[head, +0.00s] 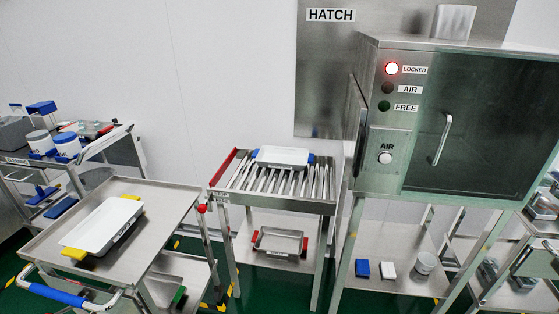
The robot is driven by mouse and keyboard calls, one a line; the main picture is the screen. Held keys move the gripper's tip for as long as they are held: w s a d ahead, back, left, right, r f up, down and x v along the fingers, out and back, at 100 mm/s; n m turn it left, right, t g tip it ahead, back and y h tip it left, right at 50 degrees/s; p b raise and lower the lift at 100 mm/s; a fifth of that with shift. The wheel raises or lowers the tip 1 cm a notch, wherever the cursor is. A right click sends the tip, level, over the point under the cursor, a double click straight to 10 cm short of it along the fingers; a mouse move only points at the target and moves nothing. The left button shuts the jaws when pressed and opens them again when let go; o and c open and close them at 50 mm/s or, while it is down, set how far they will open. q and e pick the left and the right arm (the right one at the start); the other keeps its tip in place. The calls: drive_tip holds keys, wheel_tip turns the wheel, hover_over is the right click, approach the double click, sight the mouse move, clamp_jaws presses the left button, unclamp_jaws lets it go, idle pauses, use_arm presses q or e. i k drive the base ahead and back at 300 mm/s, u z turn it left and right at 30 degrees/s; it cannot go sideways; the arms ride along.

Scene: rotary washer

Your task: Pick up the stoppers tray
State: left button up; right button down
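A white tray with yellow end grips (103,224) lies flat on the top of the steel cart at the left front. A second white tray with blue end grips (283,157) lies on the roller table (276,206) in the middle. Both have a small label on the front side, too small to read, so I cannot tell which is the stoppers tray. The inside of each tray looks plain white. Neither of my grippers shows in the head view.
A steel hatch cabinet (400,157) with a red LOCKED light stands at the right. The left cart (158,196) has a blue push handle (55,295). A tray with red grips (280,243) sits on the roller table's lower shelf. White-and-blue tubs (67,144) stand on another cart behind.

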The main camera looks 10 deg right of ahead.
sight(286, 158)
drive_tip(key=u, duration=0.05)
drive_tip(key=k, duration=0.6)
drive_tip(key=z, duration=0.45)
drive_tip(key=i, duration=0.5)
drive_tip(key=z, duration=0.75)
drive_tip(key=i, duration=0.85)
drive_tip(key=z, duration=0.1)
